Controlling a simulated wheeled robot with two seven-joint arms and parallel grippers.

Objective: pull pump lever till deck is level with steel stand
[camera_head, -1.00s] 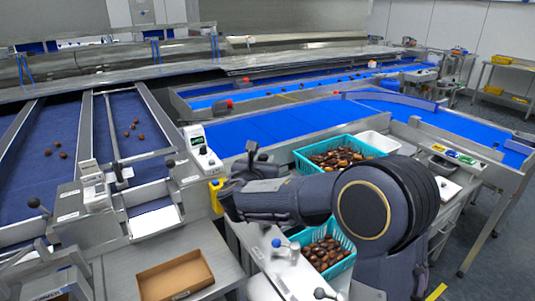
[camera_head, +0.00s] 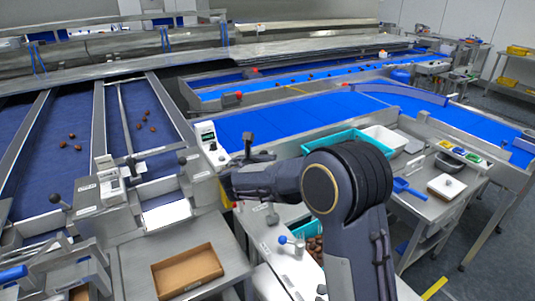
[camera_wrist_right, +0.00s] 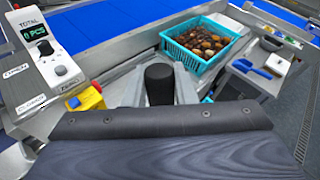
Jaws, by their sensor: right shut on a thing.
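My right gripper (camera_head: 240,165) reaches in from the lower right in the head view. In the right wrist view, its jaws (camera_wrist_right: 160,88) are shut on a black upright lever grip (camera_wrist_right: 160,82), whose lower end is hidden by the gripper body. The lever's linkage is not visible. A teal crate of brown dates (camera_wrist_right: 200,42) shows beyond the grip; its rim also shows in the head view (camera_head: 345,138), largely behind my arm. Another teal crate (camera_head: 305,228) sits lower, mostly covered by my arm. I cannot tell the deck's height against the steel stand. My left gripper is out of view.
A counter unit (camera_head: 208,142) with a display stands left of my gripper, with a yellow part (camera_wrist_right: 88,98) below it. A cardboard tray (camera_head: 187,270) lies at the front. A blue-knobbed lever (camera_head: 283,240) is near my arm. A blue scoop (camera_head: 408,187) lies at right.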

